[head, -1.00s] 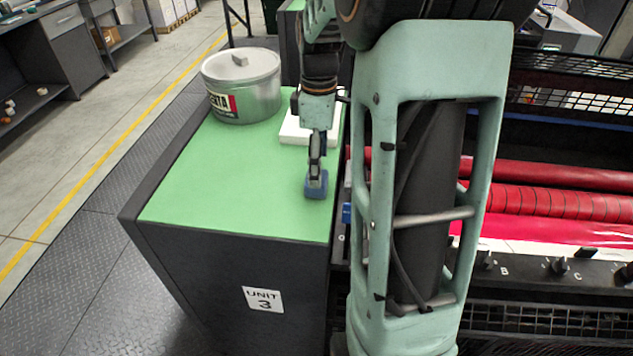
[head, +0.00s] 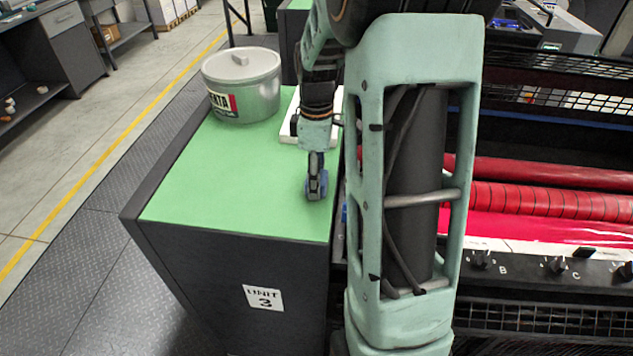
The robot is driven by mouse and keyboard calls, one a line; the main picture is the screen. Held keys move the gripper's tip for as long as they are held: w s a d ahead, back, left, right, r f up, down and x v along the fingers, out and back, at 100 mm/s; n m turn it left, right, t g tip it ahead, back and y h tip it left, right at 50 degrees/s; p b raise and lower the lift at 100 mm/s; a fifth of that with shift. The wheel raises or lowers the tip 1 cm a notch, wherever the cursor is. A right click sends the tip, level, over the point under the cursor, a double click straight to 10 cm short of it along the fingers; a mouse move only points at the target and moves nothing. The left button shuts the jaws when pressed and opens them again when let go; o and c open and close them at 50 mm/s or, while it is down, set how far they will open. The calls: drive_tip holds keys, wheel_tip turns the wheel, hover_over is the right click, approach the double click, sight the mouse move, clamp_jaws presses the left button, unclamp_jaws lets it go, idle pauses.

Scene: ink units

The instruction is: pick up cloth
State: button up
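A flat white slab-like item (head: 288,125), perhaps the folded cloth, lies on the green top of the unit 3 cabinet (head: 215,185). My wrist hides much of it. My gripper (head: 315,190) points down over the front right part of the green top, nearer the front than the white item and apart from it in the picture. I see nothing clearly held.
A grey metal ink tin (head: 242,90) with a lid stands at the back left of the green top. Red press rollers (head: 550,200) and a knob panel (head: 520,265) lie to the right, partly behind my arm. The left of the green top is clear.

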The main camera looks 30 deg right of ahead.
drive_tip(key=shift+r, duration=0.1)
drive_tip(key=shift+r, duration=0.6)
drive_tip(key=d+r+b, duration=0.1)
drive_tip(key=d+r, duration=1)
drive_tip(key=d, duration=0.3)
drive_tip(key=shift+w+r, duration=0.2)
drive_tip(key=shift+r, duration=0.1)
